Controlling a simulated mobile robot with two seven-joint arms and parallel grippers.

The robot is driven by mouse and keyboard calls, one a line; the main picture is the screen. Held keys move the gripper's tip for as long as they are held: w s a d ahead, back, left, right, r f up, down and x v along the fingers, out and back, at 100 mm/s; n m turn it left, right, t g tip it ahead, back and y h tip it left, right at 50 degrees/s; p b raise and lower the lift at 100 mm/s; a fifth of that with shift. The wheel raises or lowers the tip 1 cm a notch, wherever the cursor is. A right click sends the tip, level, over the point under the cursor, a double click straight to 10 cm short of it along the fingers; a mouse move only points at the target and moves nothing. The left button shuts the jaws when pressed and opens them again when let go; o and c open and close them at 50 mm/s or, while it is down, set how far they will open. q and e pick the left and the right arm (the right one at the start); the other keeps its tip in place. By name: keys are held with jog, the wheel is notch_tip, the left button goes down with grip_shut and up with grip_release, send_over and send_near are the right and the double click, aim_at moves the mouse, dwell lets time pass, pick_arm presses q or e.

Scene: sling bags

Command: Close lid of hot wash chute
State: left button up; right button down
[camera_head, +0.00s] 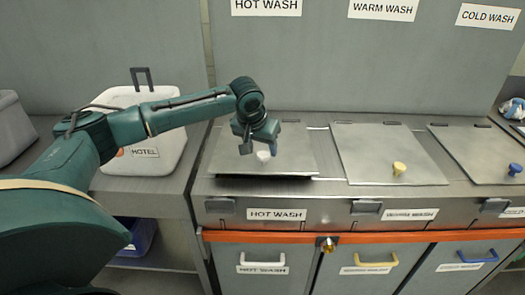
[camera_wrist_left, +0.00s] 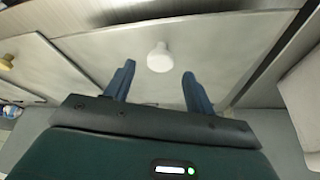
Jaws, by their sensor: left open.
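The hot wash chute lid (camera_head: 225,155) is a grey metal plate with a white knob (camera_head: 263,156), below the HOT WASH wall sign. It lies nearly flat, with a dark gap under its front edge. My left gripper (camera_head: 260,149) is open and empty above the lid, at the knob. In the left wrist view the knob (camera_wrist_left: 160,57) stands centred just beyond the two blue fingertips (camera_wrist_left: 159,72), with space on both sides, over the lid (camera_wrist_left: 235,60). My right gripper is not in view.
The warm wash lid (camera_head: 365,150) with a yellow knob and the cold wash lid (camera_head: 480,150) with a blue knob lie flat to the right. A white HOTEL box (camera_head: 150,155) stands left. An orange rail (camera_head: 400,237) runs along the front above the drawers.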

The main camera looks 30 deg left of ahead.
aim_at(263, 154)
pick_arm(q)
jog(key=shift+x, duration=1.65)
grip_shut()
